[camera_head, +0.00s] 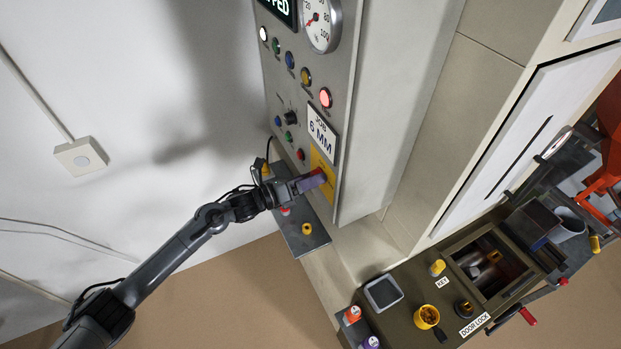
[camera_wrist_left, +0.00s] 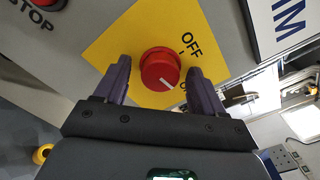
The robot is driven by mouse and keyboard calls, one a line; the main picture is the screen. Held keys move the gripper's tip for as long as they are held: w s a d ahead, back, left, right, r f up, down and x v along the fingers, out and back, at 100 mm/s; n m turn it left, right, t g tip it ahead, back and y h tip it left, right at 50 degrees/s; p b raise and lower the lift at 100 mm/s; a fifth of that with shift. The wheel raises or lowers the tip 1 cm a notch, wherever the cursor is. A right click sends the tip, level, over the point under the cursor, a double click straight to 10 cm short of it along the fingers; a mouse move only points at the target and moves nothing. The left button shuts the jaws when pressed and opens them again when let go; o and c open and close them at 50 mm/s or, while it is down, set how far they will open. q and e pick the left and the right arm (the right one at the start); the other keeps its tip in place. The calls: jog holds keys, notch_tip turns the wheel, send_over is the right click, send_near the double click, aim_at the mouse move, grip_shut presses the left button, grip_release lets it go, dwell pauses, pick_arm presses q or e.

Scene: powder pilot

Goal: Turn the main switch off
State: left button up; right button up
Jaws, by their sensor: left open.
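The main switch is a red round knob (camera_wrist_left: 160,70) on a yellow plate (camera_wrist_left: 112,45) in the left wrist view. Its white mark points to the lower right, toward a label starting with O that is partly hidden by a finger. The word OFF is printed above and right of the knob. My left gripper (camera_wrist_left: 158,72) is open, with one purple finger on each side of the knob; small gaps seem to show. In the head view my left gripper (camera_head: 314,180) is at the yellow plate (camera_head: 325,163) low on the grey cabinet. My right gripper is not in view.
A red stop button (camera_wrist_left: 45,3) is close by.

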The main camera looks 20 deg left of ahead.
pick_arm(q)
jog(key=c, duration=1)
jog(key=shift+c, duration=0.2)
jog(key=shift+n, duration=0.4)
jog(key=shift+r+n+p, duration=0.1)
jog(key=shift+n+p, duration=0.3)
jog(key=shift+n, duration=7.2)
